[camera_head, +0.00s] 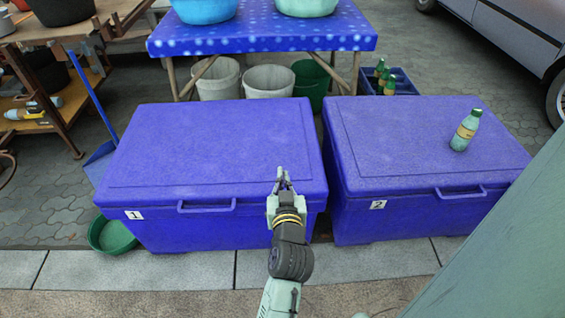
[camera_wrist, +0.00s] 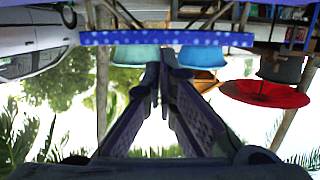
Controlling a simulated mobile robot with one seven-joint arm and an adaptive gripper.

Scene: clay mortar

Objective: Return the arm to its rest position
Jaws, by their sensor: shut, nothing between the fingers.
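My gripper (camera_head: 284,180) is shut and empty in the head view. It shows in front of the right part of the blue cooler box marked 1 (camera_head: 200,145). The arm reaches up from the bottom of the picture. In the wrist view my gripper (camera_wrist: 158,75) has its fingertips together with nothing between them. That view looks outward and appears upside down, with the blue dotted table edge (camera_wrist: 130,39) across its top.
A dotted table (camera_head: 270,35) stands behind, with buckets beneath. A green basin (camera_head: 112,236) sits at left. A parked car (camera_head: 510,40) is at upper right.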

